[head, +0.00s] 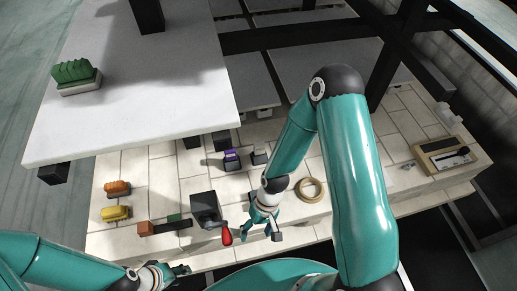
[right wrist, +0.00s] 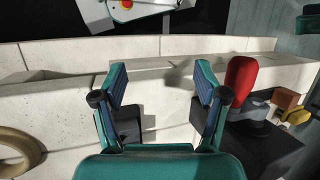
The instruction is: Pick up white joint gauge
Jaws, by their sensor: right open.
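A small white block with a dark side, which looks like the white joint gauge (head: 260,154), stands on the pale brick deck in the head view, right of a purple block (head: 232,159). I cannot make it out in the right wrist view. My right gripper (head: 264,234) is open near the deck's front edge, nearer to me than the white block and apart from it. In the right wrist view the gripper (right wrist: 162,85) has pale brick between its fingers and no gauge. My left gripper (head: 180,269) is low at the lower left; its jaws are too small to read.
A dark box (head: 205,204) with a red handle (head: 227,236) stands just left of my right gripper. A tan ring (head: 310,189) lies to its right. Orange (head: 118,187) and yellow (head: 116,213) blocks are at left. A raised grey slab (head: 150,110) overhangs the deck's back left.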

